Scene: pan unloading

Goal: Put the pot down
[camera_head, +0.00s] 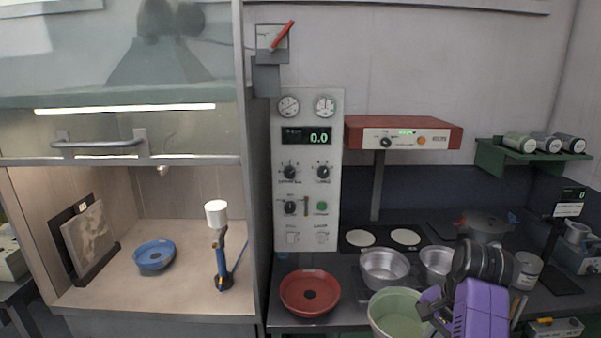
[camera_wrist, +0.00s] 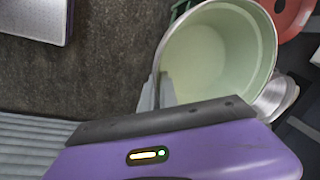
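A light green pot (camera_head: 396,314) is at the bottom of the head view, in front of the counter's near edge. Its open inside (camera_wrist: 222,60) fills the upper right of the wrist view, and it looks empty. My purple gripper (camera_head: 428,304) is at the pot's right side. In the wrist view, its grey fingers (camera_wrist: 156,92) sit on either side of the pot's wall at the rim and pinch it. The pot's underside is hidden, and it appears to be held up.
On the dark counter (camera_head: 343,318) are a red round pan (camera_head: 310,293), steel pots (camera_head: 384,270) (camera_head: 436,262), a dark lidded pot (camera_head: 486,226) and two pale discs (camera_head: 405,237). A blue pan (camera_head: 154,256) stands in the hood at left.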

